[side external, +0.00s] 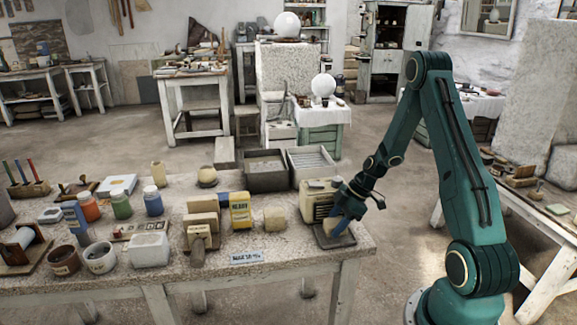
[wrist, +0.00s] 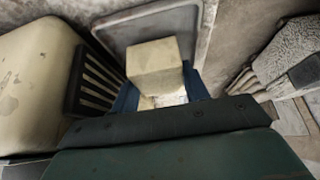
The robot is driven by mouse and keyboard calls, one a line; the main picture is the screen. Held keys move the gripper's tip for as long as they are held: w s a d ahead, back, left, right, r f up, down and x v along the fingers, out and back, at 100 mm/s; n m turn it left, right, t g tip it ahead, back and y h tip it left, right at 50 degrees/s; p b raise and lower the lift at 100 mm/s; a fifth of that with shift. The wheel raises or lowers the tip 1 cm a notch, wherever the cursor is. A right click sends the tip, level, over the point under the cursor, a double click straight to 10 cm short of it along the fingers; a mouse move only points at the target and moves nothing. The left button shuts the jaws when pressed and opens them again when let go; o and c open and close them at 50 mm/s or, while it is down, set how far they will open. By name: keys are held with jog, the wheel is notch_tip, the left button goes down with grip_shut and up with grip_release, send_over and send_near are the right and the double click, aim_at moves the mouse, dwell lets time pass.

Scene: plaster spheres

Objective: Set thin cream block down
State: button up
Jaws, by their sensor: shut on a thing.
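The thin cream block (wrist: 155,62) is between the blue fingers of my gripper (wrist: 158,92) in the wrist view. My gripper is shut on it. In the side view my gripper (side external: 341,222) points down at the right end of the stone-topped table, over a dark shallow tray (side external: 322,240). The tray's rim also shows behind the block in the wrist view (wrist: 128,24). The jaws mostly hide the block in the side view. I cannot tell whether its underside touches the tray.
A cream box with a dark slatted grille (side external: 316,197) stands close on the left of my gripper; it also fills the left of the wrist view (wrist: 35,75). Two grey bins (side external: 267,182) stand behind. A yellow box (side external: 240,210) and a small cream block (side external: 275,219) stand further left.

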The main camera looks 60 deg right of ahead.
jog(key=shift+f, duration=0.75)
jog(key=o, duration=1.2)
jog(key=shift+r, duration=0.1)
jog(key=shift+r, duration=1.9)
